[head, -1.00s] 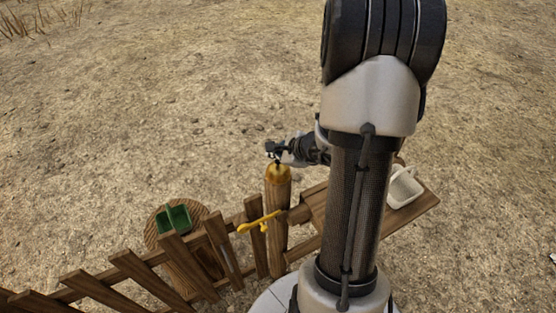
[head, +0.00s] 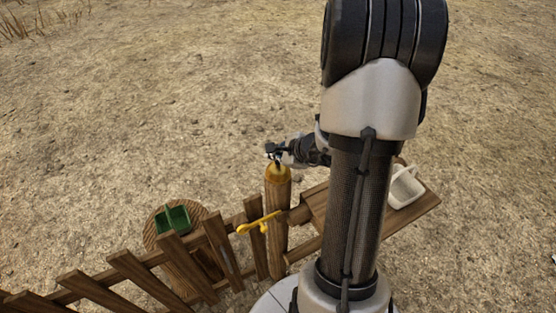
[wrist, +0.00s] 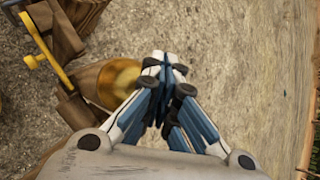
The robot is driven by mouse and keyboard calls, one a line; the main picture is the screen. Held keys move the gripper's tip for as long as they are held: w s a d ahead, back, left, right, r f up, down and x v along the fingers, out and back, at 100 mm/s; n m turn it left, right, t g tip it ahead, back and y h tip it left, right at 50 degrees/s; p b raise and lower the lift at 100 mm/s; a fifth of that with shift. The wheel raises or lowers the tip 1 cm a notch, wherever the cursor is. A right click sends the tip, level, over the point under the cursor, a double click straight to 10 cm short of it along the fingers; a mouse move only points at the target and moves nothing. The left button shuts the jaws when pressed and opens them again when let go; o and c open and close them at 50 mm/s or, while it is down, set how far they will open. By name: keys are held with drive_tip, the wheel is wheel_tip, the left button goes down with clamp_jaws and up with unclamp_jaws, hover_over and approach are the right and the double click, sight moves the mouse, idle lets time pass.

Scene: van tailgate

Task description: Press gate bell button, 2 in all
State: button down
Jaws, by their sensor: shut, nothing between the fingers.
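I cannot tell whether the fingertips touch the dome. A separate button is not clear to see.
A yellow latch (head: 259,223) sits on the post's side. A slatted wooden fence (head: 133,270) runs left. A green tray (head: 174,219) stands on a round wooden stump (head: 153,232). Bare ground lies beyond.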

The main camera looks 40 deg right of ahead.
sight(276, 163)
drive_tip(key=shift+f, duration=0.15)
idle(0.4)
drive_tip(key=shift+r+p, duration=0.5)
drive_tip(key=shift+r, duration=0.5)
drive_tip(key=shift+r, duration=0.1)
drive_tip(key=shift+r+p, duration=1.7)
drive_tip(key=shift+r, duration=0.7)
